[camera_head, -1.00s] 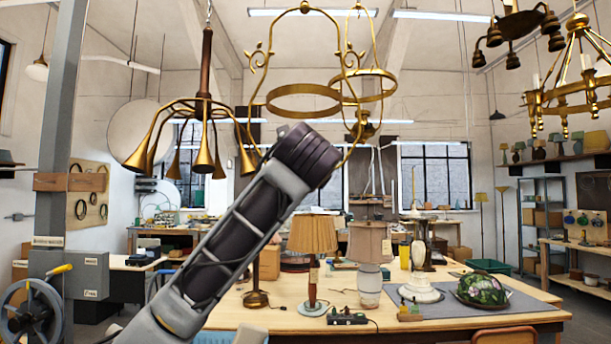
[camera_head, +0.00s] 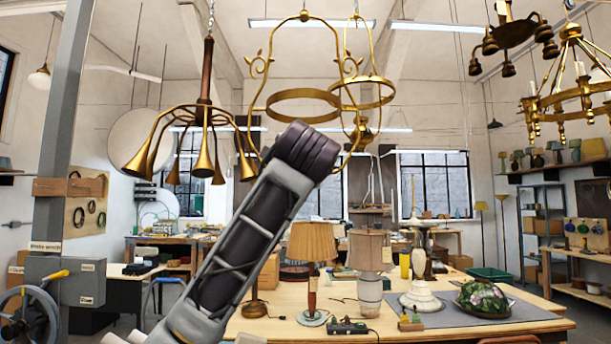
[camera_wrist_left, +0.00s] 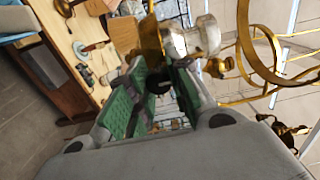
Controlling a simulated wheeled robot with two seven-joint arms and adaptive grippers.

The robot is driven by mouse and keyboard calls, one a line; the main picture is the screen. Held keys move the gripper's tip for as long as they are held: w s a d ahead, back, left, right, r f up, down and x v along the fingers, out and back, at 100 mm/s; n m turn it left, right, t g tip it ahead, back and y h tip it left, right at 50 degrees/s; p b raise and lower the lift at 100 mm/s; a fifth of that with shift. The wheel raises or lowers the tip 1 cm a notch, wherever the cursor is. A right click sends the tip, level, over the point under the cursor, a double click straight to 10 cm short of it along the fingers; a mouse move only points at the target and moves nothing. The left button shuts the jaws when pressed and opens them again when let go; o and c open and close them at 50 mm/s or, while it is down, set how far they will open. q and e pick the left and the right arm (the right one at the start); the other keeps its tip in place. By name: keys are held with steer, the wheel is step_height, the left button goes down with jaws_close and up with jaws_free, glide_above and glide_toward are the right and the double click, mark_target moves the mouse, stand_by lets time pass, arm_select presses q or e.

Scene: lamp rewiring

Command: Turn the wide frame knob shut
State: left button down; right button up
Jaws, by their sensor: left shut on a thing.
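The wide brass frame (camera_head: 303,94) hangs from the ceiling in the head view, with a ring across its middle and scrolled sides. My left arm rises in front of its lower part and hides the left gripper there. In the left wrist view, my left gripper (camera_wrist_left: 158,78) has green finger pads on both sides of a small dark part (camera_wrist_left: 157,84), which I take to be the knob. The gripper is shut on it; its turn position cannot be told. A pale metal cylinder (camera_wrist_left: 192,38) sits just beyond the fingers, and a brass ring (camera_wrist_left: 258,45) is to their right. My right gripper is not in view.
A second brass ring frame (camera_head: 368,92) hangs close behind, and a brass horn chandelier (camera_head: 204,112) hangs to the left. The workbench (camera_head: 270,328) below carries several lamps. A grey post (camera_head: 66,130) with a hand-wheel winch (camera_head: 30,315) stands at the left.

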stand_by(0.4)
arm_select(q)
steer(key=c, duration=1.3)
jaws_free()
steer(key=shift+s, duration=0.15)
steer(key=s, duration=1.1)
steer(key=shift+s, duration=0.3)
